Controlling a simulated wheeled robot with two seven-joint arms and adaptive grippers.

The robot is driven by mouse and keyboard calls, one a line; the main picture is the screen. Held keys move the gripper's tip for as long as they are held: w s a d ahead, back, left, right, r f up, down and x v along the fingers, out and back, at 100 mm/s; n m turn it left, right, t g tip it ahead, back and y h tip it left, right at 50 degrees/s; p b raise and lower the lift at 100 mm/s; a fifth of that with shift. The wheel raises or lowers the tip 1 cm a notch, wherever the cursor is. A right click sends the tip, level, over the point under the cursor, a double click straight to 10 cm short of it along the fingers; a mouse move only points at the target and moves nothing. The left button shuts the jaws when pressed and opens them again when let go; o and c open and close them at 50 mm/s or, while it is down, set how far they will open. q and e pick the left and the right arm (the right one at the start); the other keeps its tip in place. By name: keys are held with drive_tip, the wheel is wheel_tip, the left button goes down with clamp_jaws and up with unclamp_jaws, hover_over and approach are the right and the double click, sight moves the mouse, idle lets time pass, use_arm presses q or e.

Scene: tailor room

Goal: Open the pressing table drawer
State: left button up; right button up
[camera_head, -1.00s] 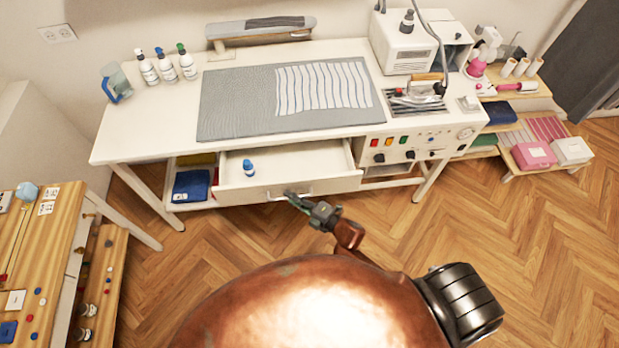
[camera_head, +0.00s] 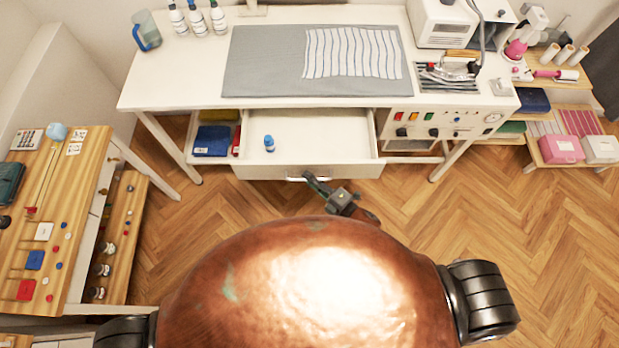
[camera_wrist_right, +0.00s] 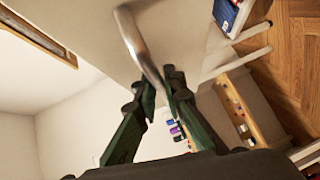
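The pressing table (camera_head: 180,85) is white, and its drawer (camera_head: 330,140) is pulled out with much of the inside showing. A small blue-capped bottle (camera_head: 269,143) stands in the drawer. The metal bar handle (camera_head: 300,179) is on the drawer front and also shows in the right wrist view (camera_wrist_right: 135,38). My right gripper (camera_head: 312,179) is at the handle's right part. In the right wrist view its green fingers (camera_wrist_right: 158,84) are closed on either side of the bar. My left gripper is not in view.
A wooden side table (camera_head: 85,165) with small items stands at the left. Open shelf space with a blue folded cloth (camera_head: 212,140) is left of the drawer. A control panel (camera_head: 440,122) is to its right.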

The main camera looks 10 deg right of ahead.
drive_tip(key=shift+o, duration=0.4)
drive_tip(key=v, duration=1.2)
drive_tip(key=s+d+f+m+g+h, duration=0.2)
drive_tip(key=s+d+f+m+h, duration=0.15)
drive_tip(key=d+f, duration=0.45)
drive_tip(key=s+d+f+m+g+h, duration=0.1)
drive_tip(key=s+d+f+m+h, duration=0.3)
drive_tip(key=f, duration=0.9)
drive_tip(key=s+d+f+m+g+h, duration=0.1)
drive_tip(key=d+f+m+g, duration=0.1)
drive_tip(key=d+f+m, duration=0.6)
drive_tip(key=s+f+m+g, duration=0.2)
drive_tip(key=s+f, duration=0.4)
drive_tip(key=s, duration=0.3)
drive_tip(key=s+f+m+g+h, duration=0.1)
drive_tip(key=s+f+m+g, duration=0.1)
drive_tip(key=s+f, duration=0.4)
drive_tip(key=s+f+m+g, duration=0.3)
drive_tip(key=s+f, duration=0.3)
drive_tip(key=s, duration=0.6)
drive_tip(key=shift+a, duration=0.4)
